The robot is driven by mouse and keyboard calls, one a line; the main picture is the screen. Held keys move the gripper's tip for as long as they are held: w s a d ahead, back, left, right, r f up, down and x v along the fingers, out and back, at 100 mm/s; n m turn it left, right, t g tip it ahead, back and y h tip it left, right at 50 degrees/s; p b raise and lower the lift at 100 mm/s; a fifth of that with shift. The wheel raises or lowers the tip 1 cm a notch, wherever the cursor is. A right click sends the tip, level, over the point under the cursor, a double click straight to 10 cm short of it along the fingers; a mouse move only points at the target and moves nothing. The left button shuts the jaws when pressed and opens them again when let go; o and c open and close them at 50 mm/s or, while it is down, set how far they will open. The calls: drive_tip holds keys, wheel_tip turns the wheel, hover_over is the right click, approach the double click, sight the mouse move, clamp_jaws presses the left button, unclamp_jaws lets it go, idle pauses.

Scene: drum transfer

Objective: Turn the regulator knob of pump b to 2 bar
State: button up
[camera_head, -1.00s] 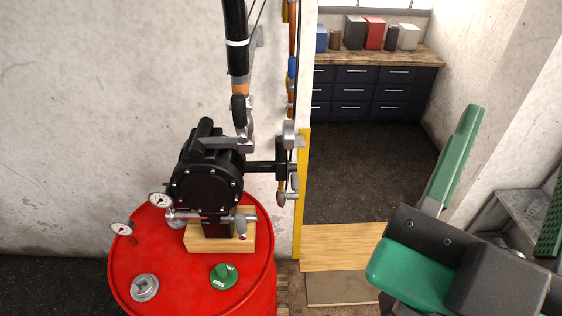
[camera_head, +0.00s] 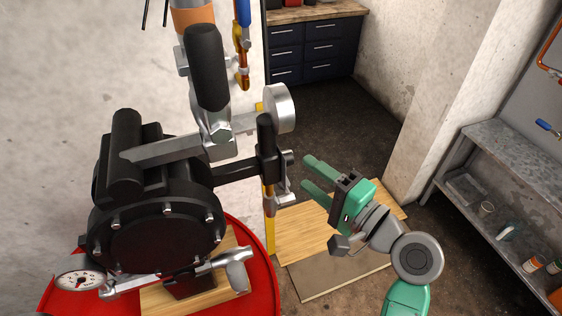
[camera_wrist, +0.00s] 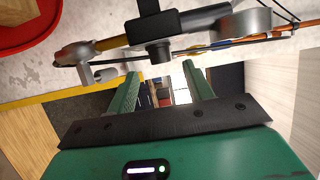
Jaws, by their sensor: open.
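The pump (camera_head: 155,225) is a black round body on a wooden block on the red drum; no label is readable. A black fitting (camera_head: 266,140) on its right-hand pipe carries a short black knob-like end (camera_head: 288,158), which seems to be the regulator knob. In the wrist view the same knob (camera_wrist: 158,51) is just beyond my fingers. A silver round gauge (camera_head: 279,107) sits beside the fitting, its dial face turned away. My green gripper (camera_head: 308,176) is open and empty, right of the fitting and apart from it. Its fingers also show in the wrist view (camera_wrist: 160,78).
A metal valve handle (camera_head: 281,190) hangs below the fitting. A grey shelf (camera_head: 520,175) stands at the right.

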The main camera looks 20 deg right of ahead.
sight(285, 159)
drive_tip(key=x, duration=0.5)
drive_tip(key=c, duration=1)
drive_tip(key=shift+o, duration=0.2)
drive_tip(key=n+t+y+b, duration=0.1)
drive_tip(key=t+y+b, duration=0.1)
drive_tip(key=b, duration=0.7)
drive_tip(key=f+n+t+y+b, duration=0.1)
drive_tip(key=n+t+y+b, duration=0.1)
drive_tip(key=b, duration=0.8)
drive_tip(key=f+n+t+y+b, duration=0.1)
drive_tip(key=n+b, duration=0.1)
drive_tip(key=b, duration=0.7)
drive_tip(key=shift+w+a+t+y, duration=0.1)
drive_tip(key=shift+w+t+y, duration=0.2)
drive_tip(key=shift+t+y, duration=0.1)
drive_tip(key=shift+r+n+y+b, duration=0.3)
drive_tip(key=shift+n+b, duration=0.1)
drive_tip(key=shift+b, duration=0.1)
